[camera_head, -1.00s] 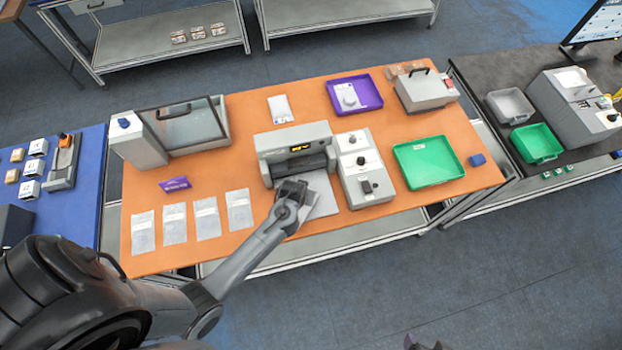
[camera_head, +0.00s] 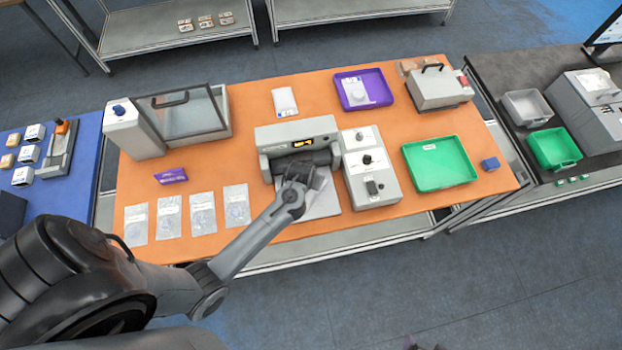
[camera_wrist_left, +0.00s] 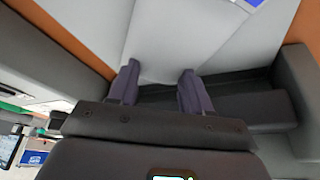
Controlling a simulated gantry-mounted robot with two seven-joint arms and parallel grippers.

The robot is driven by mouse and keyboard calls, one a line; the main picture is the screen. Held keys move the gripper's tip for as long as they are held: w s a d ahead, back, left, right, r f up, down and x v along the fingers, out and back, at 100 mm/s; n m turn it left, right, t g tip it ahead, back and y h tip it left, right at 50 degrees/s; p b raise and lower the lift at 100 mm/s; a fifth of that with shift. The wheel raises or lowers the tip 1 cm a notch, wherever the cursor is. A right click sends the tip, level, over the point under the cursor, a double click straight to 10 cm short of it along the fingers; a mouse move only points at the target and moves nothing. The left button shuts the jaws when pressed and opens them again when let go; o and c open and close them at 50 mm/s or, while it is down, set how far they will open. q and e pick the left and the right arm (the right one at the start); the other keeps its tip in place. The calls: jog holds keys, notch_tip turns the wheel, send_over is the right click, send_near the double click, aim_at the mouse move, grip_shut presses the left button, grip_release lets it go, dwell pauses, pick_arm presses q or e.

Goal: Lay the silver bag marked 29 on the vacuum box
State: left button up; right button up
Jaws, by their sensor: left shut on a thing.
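My left gripper (camera_head: 303,172) is low in front of the grey machine with a lit display (camera_head: 297,143). In the left wrist view its fingers (camera_wrist_left: 158,70) stand apart at the edge of a pale silver-grey sheet (camera_wrist_left: 178,40), which looks like the silver bag. In the head view the pale sheet (camera_head: 322,202) shows beside and below the gripper, partly hidden by it. I cannot read the number 29. A box with a clear, raised lid (camera_head: 190,112), which may be the vacuum box, stands at the back left. My right gripper is not in view.
Several clear bags (camera_head: 170,216) lie in a row at the front left, near a purple packet (camera_head: 171,176). A control box (camera_head: 372,180) stands right of the machine. A green tray (camera_head: 439,162) and purple tray (camera_head: 363,90) lie farther right. Orange table is bare between them.

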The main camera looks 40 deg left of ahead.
pick_arm(q)
jog(key=o, duration=1.3)
jog(key=shift+f, duration=0.1)
jog(key=p+v, duration=0.2)
jog(key=v, duration=1)
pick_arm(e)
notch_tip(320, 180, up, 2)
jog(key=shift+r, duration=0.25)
pick_arm(q)
jog(key=s+d+r+m, duration=0.1)
jog(key=s+r+m, duration=0.1)
jog(key=s, duration=0.3)
jog(key=s+d+r+m+h, duration=0.1)
jog(key=s+d+r+m, duration=0.1)
jog(key=s, duration=0.3)
jog(key=s+d+r+m, duration=0.2)
jog(key=s+r, duration=0.2)
jog(key=s, duration=0.1)
jog(key=shift+s+d+g+h, duration=0.15)
jog(key=shift+d+g+h, duration=0.05)
jog(key=shift+g+h, duration=0.2)
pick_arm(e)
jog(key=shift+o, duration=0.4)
